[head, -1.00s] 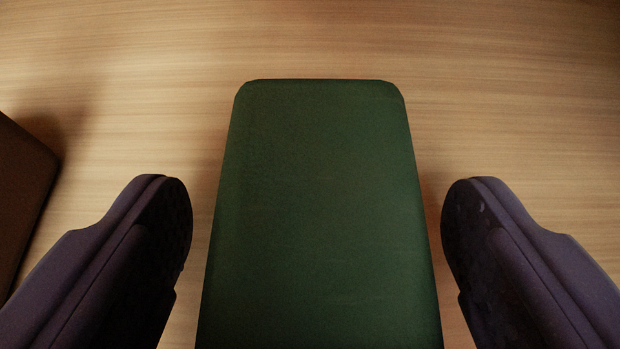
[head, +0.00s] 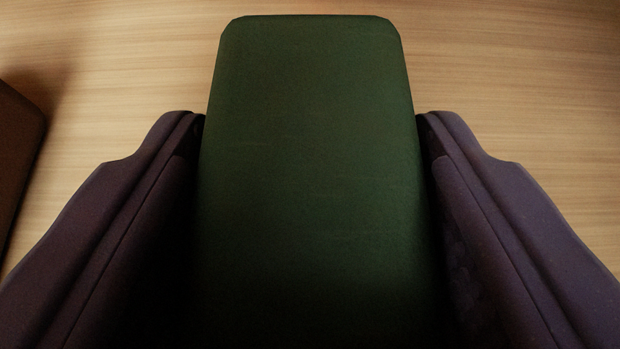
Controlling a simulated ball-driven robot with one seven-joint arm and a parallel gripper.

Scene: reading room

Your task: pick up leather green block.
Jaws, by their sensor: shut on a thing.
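The leather green block (head: 312,150) fills the middle of the head view, its far end near the top edge and its near end running out of the bottom. My gripper (head: 312,125) is shut on the block, with one dark purple finger against its left side and the other against its right side. The near part of the block is in dark shadow. I cannot tell whether its underside touches the wooden surface.
A brown block-like thing (head: 18,150) is partly in view at the left edge, apart from my left finger. The light wooden surface (head: 520,90) is clear beyond the green block and to the right.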

